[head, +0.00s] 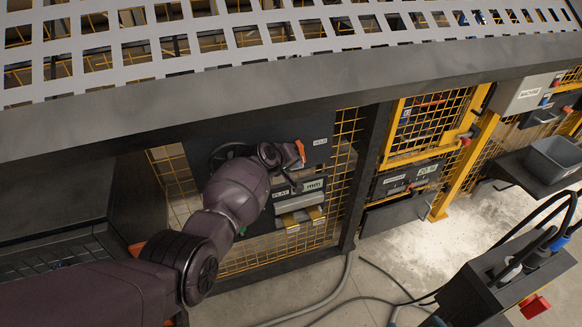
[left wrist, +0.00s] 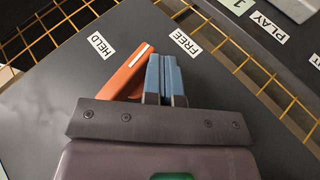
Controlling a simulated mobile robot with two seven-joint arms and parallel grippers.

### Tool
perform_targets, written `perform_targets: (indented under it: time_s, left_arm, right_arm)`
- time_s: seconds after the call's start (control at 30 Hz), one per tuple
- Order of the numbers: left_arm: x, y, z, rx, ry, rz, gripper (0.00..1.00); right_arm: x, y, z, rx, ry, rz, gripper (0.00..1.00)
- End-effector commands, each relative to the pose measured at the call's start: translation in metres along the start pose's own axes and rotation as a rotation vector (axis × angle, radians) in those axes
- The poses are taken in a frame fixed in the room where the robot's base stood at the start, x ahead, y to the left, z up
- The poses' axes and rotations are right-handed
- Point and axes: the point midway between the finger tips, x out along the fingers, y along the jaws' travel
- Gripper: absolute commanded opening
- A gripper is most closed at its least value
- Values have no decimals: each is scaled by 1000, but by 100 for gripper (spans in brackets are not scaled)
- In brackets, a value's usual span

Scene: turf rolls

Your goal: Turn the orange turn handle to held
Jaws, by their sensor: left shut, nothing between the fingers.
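The orange turn handle (left wrist: 128,70) is on a dark panel (left wrist: 60,130) in the left wrist view. It slants up and right, with a white line near its tip. Its tip lies between the labels HELD (left wrist: 102,46) and FREE (left wrist: 186,42). My left gripper (left wrist: 163,62) is shut and empty, its blue fingers just right of the handle; I cannot tell if they touch. In the head view the handle (head: 300,150) shows as a small orange piece beside my left wrist, which hides much of the panel. My right gripper is not in view.
A dark beam and perforated metal sheet (head: 250,35) run above the panel. Yellow mesh (head: 345,135) surrounds it. A label PLAY (left wrist: 266,26) is at the upper right in the wrist view. A grey bin (head: 556,155) and cables are at the right.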

Motion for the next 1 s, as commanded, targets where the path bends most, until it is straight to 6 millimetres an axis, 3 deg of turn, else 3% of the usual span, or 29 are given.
perform_targets:
  time_s: [0.03, 0.13, 0.37, 1.0]
  left_arm:
    - [6, -6, 3, -12, 0, 18, 0]
    - [8, -4, 0, -28, 10, 60, 0]
    - [9, -1, -2, -27, 14, 68, 0]
    - [12, 1, -1, -26, 14, 67, 0]
  right_arm:
    - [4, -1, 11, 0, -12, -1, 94]
    - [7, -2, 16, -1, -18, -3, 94]
    - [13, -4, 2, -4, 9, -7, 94]
    - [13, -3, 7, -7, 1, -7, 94]
